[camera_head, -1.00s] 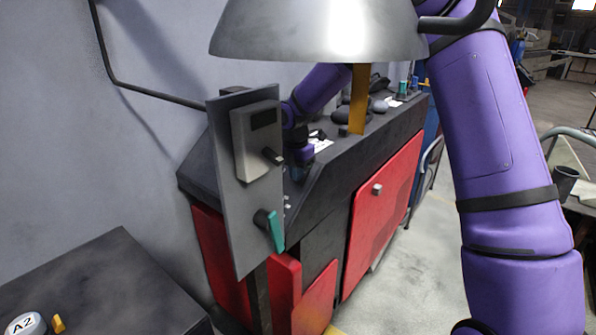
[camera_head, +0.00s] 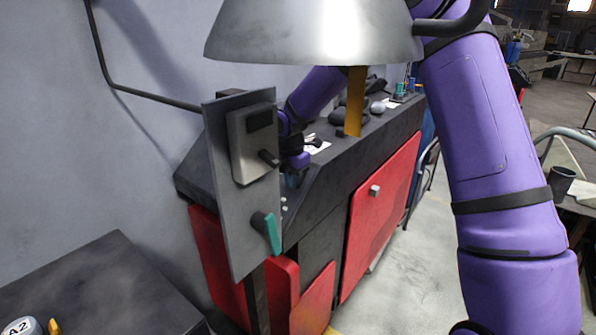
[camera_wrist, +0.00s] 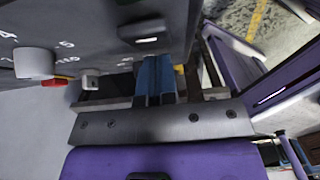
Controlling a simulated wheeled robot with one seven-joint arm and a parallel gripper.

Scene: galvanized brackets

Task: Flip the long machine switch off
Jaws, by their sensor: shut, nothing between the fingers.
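I cannot tell which is the long machine switch. My gripper (camera_head: 292,180) is behind this panel, over the dark console, and partly hidden. In the wrist view my gripper (camera_wrist: 155,72) has its blue fingers together and empty. They point at a dark console face, just below a black housing with a pale slot (camera_wrist: 146,32). I cannot tell whether they touch it.
The wrist view shows a white knob (camera_wrist: 34,63), a small grey knob (camera_wrist: 90,80) and a red part (camera_wrist: 61,82) on the console face. In the head view, a red cabinet door (camera_head: 385,205) is below the console, with open floor (camera_head: 400,270) to its right.

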